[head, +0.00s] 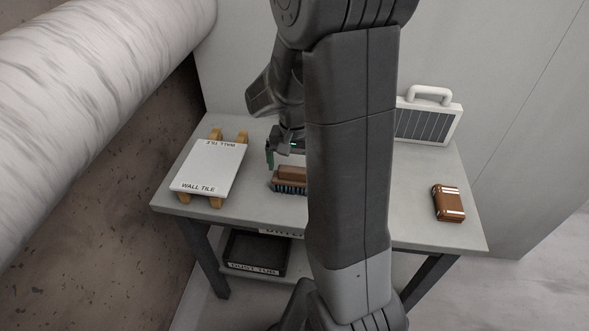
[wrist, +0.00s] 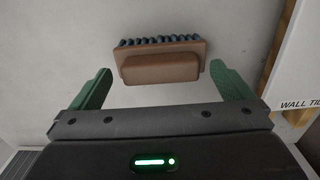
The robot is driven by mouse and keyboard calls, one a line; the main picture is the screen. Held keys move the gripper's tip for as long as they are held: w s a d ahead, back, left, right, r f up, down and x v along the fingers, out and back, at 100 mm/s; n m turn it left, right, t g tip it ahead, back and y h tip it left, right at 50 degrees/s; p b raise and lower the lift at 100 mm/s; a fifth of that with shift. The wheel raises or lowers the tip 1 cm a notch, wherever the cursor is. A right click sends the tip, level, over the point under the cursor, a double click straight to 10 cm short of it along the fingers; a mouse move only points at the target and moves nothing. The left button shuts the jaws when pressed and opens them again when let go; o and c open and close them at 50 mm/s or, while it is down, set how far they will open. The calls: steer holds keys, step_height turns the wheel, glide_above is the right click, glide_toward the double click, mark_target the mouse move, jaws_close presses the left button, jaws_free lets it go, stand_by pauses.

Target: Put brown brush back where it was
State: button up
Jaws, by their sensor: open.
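The brown brush (head: 290,179) lies on the grey stone slab, right of the wall tile, with its dark blue bristles along one side. My arm hides its right part in the head view. In the wrist view the brush (wrist: 162,62) lies ahead of and between the green fingers, bristles on the far side. My gripper (wrist: 162,88) is open and empty, with a finger to either side of the brush's handle and not touching it. In the head view my gripper (head: 284,158) is just above and behind the brush.
A white wall tile (head: 208,167) rests on wooden strips at the slab's left. A brown block with pale bands (head: 448,203) lies at the right. A white-handled grey panel (head: 428,121) stands at the back right. A black dust tub (head: 256,254) sits on the shelf below.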

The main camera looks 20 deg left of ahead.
step_height(320, 180, up, 10)
steer(key=shift+f, duration=0.2)
stand_by(1.7)
